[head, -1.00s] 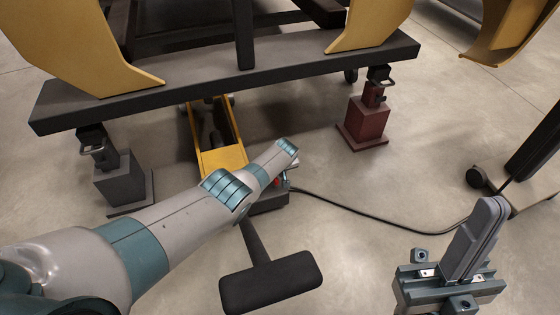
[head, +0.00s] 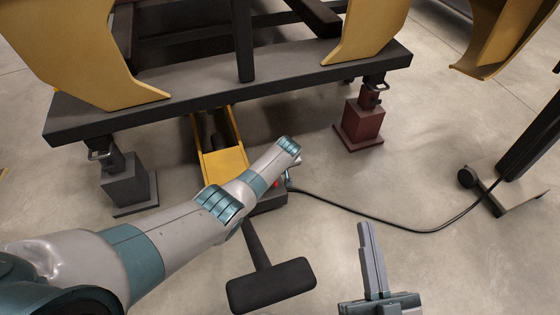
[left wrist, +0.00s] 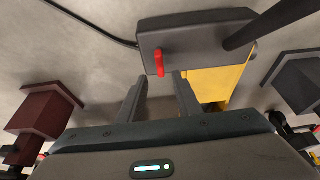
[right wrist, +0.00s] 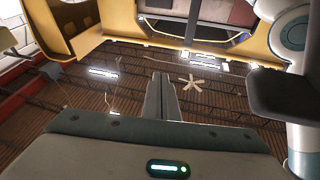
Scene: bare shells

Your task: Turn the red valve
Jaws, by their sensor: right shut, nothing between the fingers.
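The red valve (left wrist: 160,61) is a small red handle on the end of a dark grey block (left wrist: 190,37) in the left wrist view. In the head view only a bit of red (head: 277,184) shows beside my left arm. My left gripper (left wrist: 158,88) is open, with nothing between its fingers. Its fingertips point at the block, and the valve lies just past them, roughly in line with the gap. In the head view my forearm hides most of this gripper. My right gripper (head: 367,232) is shut and empty, away from the valve at the lower right.
The block joins a yellow jack frame (head: 222,160) under a dark beam (head: 240,87). A grey stand (head: 125,183) and a dark red stand (head: 362,122) flank it. A black handle (head: 271,286) projects in front. A black cable (head: 350,211) crosses the open floor rightward.

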